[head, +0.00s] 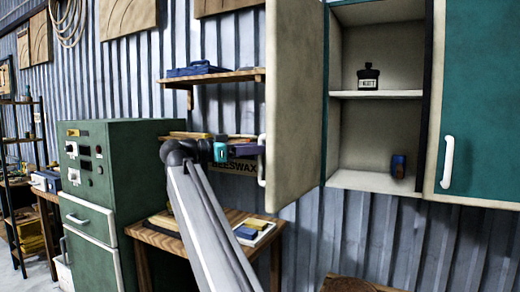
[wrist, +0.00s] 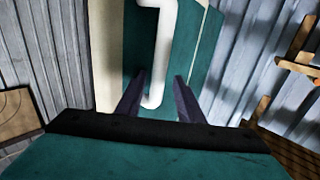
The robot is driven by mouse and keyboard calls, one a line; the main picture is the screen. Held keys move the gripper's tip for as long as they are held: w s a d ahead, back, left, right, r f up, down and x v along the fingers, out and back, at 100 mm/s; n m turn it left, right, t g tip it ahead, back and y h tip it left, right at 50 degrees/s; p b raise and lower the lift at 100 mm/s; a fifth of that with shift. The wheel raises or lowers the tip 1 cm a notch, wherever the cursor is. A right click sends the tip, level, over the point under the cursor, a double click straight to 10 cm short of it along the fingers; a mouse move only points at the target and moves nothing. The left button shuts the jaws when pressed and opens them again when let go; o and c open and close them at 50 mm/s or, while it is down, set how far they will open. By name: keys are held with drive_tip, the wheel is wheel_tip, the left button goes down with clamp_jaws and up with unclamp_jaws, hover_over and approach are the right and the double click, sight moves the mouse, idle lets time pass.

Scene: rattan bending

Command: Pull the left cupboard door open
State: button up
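The left cupboard door (head: 293,105) stands wide open, swung out from the cupboard, with its cream inner face in the head view. Its teal outer face (wrist: 206,60) shows in the wrist view. The white door handle (head: 262,160) is at the door's free edge. In the wrist view the handle (wrist: 155,85) runs down between my two dark fingers. My gripper (head: 255,150) is at the handle, with its fingers apart, one on each side. The left finger is close to the handle; a gap shows at the right. I cannot tell if either touches.
The open cupboard (head: 378,180) holds a dark labelled bottle (head: 368,77) on its shelf and a small blue item (head: 398,165) below. The right teal door (head: 482,100) is shut. Wall shelves (head: 215,76) and a green cabinet (head: 125,170) stand left of the door.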

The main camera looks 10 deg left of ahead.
drive_tip(key=shift+s+a, duration=0.1)
drive_tip(key=shift+a, duration=0.05)
drive_tip(key=p+v, duration=0.7)
drive_tip(key=v, duration=0.6)
drive_tip(key=shift+a, duration=0.2)
